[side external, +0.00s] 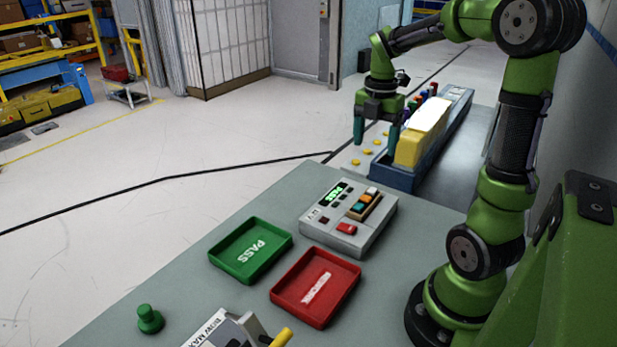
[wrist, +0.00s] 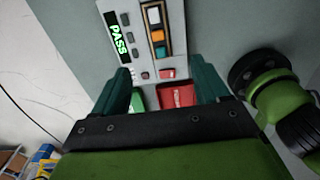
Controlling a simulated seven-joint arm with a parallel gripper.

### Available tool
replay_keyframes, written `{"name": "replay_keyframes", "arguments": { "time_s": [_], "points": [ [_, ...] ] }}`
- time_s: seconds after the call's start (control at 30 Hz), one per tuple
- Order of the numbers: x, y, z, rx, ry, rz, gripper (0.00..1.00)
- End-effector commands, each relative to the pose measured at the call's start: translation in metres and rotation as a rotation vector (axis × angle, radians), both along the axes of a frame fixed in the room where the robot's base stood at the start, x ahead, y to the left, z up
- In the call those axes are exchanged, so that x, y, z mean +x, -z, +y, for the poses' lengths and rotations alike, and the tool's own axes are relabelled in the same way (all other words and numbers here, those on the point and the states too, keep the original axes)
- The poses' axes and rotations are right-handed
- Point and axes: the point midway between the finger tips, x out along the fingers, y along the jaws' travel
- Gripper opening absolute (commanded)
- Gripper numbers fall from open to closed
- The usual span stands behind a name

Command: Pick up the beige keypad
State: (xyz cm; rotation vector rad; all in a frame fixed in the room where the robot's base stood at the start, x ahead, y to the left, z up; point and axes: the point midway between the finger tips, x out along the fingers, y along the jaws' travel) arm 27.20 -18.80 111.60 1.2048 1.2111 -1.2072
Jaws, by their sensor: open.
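The beige keypad (side external: 364,204) is a small tan-framed block with white, orange and teal buttons. It sits in the top right part of a grey test box (side external: 325,230), beside a lit green PASS display. In the wrist view the keypad (wrist: 152,33) is near the top, beyond my fingertips. My gripper (side external: 376,134) is open and empty, fingers pointing down. It is behind the test box, over the far bench area beside a blue tray, well apart from the keypad. In the wrist view my gripper (wrist: 162,80) has a wide gap between its fingers.
A green PASS tray (side external: 228,262) and a red tray (side external: 300,308) stand in front of the test box. A blue tray (side external: 400,179) with a yellow block (side external: 421,138) is next to my gripper. A green knob (side external: 150,319) and a white box (side external: 222,330) are nearer the camera.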

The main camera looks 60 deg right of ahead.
Motion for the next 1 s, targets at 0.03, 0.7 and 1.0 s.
{"name": "replay_keyframes", "arguments": {
  "time_s": [0.03,0.7,1.0],
  "points": [
    [-0.001,0.012,0.001,0.005,0.002,0.005,0.74],
    [0.001,0.111,0.002,0.004,0.004,0.002,0.74],
    [0.004,0.150,0.004,0.002,0.004,0.002,0.74]
  ]
}}
